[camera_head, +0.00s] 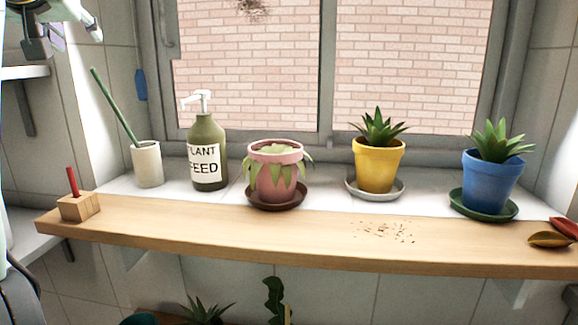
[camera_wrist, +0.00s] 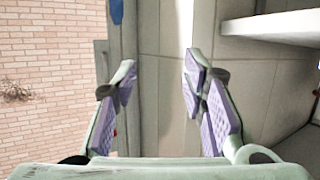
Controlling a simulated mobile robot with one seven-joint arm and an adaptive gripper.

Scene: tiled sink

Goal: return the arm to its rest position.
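My gripper (camera_wrist: 158,72) is open and empty in the wrist view, its two purple-padded fingers spread well apart. Tiled wall shows between and beyond the fingers. In the head view part of my gripper (camera_head: 68,40) shows at the top left corner, raised above the sill and the wooden shelf, near a white wall shelf. It touches nothing that I can see. The rest of my arm is mostly out of frame.
A wooden shelf (camera_head: 300,235) carries a block with a red stick (camera_head: 79,207), loose crumbs and leaves. Behind it stand a beige cup (camera_head: 147,165), a plant feed bottle (camera_head: 207,150), and pink (camera_head: 275,178), yellow (camera_head: 378,166) and blue (camera_head: 491,180) pots. A white wall shelf (camera_wrist: 270,28) is nearby.

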